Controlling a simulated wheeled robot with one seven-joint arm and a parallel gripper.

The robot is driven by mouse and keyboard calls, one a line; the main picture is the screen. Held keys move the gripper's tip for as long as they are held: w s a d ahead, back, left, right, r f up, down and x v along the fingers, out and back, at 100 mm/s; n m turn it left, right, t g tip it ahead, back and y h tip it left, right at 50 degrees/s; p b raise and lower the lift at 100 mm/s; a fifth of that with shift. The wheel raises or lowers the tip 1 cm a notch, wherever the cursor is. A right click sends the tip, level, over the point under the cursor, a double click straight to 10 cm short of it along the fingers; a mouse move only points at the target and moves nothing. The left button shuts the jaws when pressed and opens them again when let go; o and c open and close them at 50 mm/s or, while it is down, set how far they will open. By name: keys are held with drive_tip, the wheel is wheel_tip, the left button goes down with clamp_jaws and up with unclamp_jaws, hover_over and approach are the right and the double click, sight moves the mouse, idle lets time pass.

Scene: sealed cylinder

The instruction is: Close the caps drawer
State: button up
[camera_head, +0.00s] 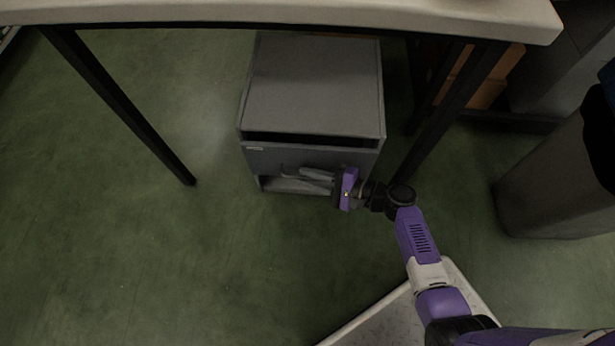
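A grey cabinet (315,85) stands on the floor under the table. Its upper drawer (275,157) has a grey front with a small pale label at the left. A dark gap shows between the cabinet top and the drawer front, so the drawer looks partly open. My gripper (290,173) is in front of the lower part of the drawer front, with its grey fingers pointing left. I cannot tell whether the fingers touch the front or how far apart they are. The gripper hides the lower right of the drawer front.
The white-topped table (300,14) spans above the cabinet, with black legs (120,105) on both sides. Below the drawer is an open compartment (283,185). A grey bin (555,185) stands at right. The green floor at left is clear.

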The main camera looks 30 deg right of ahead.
drive_tip(key=shift+w+a+f, duration=0.1)
drive_tip(key=shift+w+a, duration=0.1)
drive_tip(key=shift+w, duration=0.05)
clamp_jaws()
idle(1.4)
